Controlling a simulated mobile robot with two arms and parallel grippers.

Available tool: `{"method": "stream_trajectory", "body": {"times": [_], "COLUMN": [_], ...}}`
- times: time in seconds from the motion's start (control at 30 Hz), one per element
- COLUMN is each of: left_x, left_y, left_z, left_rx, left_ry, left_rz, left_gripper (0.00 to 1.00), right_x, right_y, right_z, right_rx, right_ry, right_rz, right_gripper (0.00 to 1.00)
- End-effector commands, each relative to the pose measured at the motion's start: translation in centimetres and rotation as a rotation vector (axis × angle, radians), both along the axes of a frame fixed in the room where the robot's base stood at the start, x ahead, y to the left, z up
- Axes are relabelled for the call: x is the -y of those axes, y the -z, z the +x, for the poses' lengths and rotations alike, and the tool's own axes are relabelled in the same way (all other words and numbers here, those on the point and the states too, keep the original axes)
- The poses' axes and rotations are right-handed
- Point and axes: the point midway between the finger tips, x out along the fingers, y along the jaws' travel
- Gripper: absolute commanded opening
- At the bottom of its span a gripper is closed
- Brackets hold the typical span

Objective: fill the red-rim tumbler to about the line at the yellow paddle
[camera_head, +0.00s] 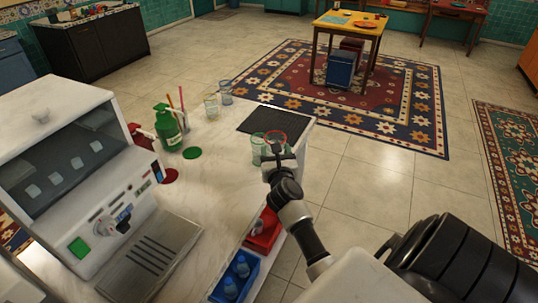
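The red-rim tumbler (277,136) is clear glass at the counter's right end, upright as far as I can see. My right gripper (278,158) is right in front of it and hides most of its body. The fingers are small and seen from behind, so I cannot tell whether they are open or closed on the glass. My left gripper is out of view. A white dispenser machine (58,140) stands at the left, with a drip grille (152,255) in front. I cannot make out a yellow paddle or a fill line.
A green-rim tumbler (257,150) stands just left of the red-rim one. A dark mat (262,121) lies behind. Two more glasses (211,105), a green bottle (168,128) and coasters (192,153) stand farther left. Blue (236,277) and red (264,233) bins line the front edge. Mid-counter is clear.

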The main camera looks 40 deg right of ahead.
Motion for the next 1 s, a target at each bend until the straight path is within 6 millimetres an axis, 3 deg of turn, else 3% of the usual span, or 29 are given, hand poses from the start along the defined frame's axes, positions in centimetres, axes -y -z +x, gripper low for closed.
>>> {"method": "stream_trajectory", "body": {"times": [0.3,0.43,0.57,0.8,1.0], "left_x": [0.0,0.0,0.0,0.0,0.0], "left_y": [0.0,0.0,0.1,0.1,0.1], "left_z": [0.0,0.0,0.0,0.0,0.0], "left_rx": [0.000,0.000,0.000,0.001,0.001], "left_ry": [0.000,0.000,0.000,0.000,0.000], "left_rz": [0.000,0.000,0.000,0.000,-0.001], "left_gripper": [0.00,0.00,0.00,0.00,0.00], "right_x": [-0.1,-2.0,-6.7,-18.2,-24.3], "right_y": [0.0,0.0,-0.1,-0.9,-2.3], "right_z": [0.0,-0.6,-2.4,-8.5,-13.3], "right_rx": [0.001,-0.002,-0.003,-0.001,0.000], "right_ry": [-0.002,-0.046,-0.154,-0.415,-0.558], "right_rz": [-0.001,-0.001,0.000,0.005,0.004], "right_gripper": [0.36,0.36,0.36,0.36,0.36]}}
